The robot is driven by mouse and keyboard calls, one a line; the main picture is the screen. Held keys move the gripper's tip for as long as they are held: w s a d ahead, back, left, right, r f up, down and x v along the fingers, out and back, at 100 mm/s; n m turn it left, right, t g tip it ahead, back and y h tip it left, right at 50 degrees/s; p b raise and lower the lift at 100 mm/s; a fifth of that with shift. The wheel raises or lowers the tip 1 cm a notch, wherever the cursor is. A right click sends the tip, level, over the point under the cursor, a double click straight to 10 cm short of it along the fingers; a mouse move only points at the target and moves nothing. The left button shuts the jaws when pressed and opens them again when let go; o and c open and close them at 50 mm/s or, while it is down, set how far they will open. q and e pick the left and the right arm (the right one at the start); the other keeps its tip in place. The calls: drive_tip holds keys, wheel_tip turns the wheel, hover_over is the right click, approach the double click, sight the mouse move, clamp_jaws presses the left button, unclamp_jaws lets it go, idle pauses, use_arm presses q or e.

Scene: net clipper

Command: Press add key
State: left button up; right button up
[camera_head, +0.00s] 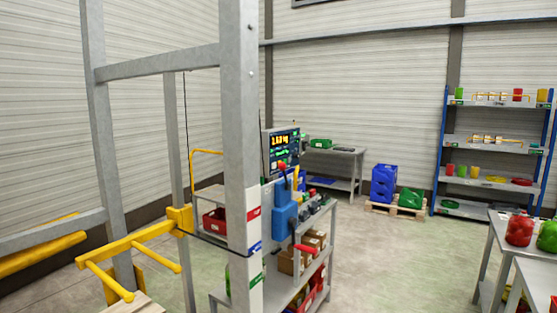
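A dark display screen (281,147) with yellow and green characters stands past the tall grey post, near the middle of the view. A small red part shows just below it. No add key can be made out at this size. A blue device (285,216) with a red lever (305,248) is fixed beside the post, below the screen. Neither of my grippers shows in the head view.
A grey metal frame (240,130) with yellow arms (130,245) blocks the left and centre. A grey cart (318,230) holds boxes. Blue crates (384,183), a blue shelf rack (438,150) and tables (492,255) stand right. The floor between is clear.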

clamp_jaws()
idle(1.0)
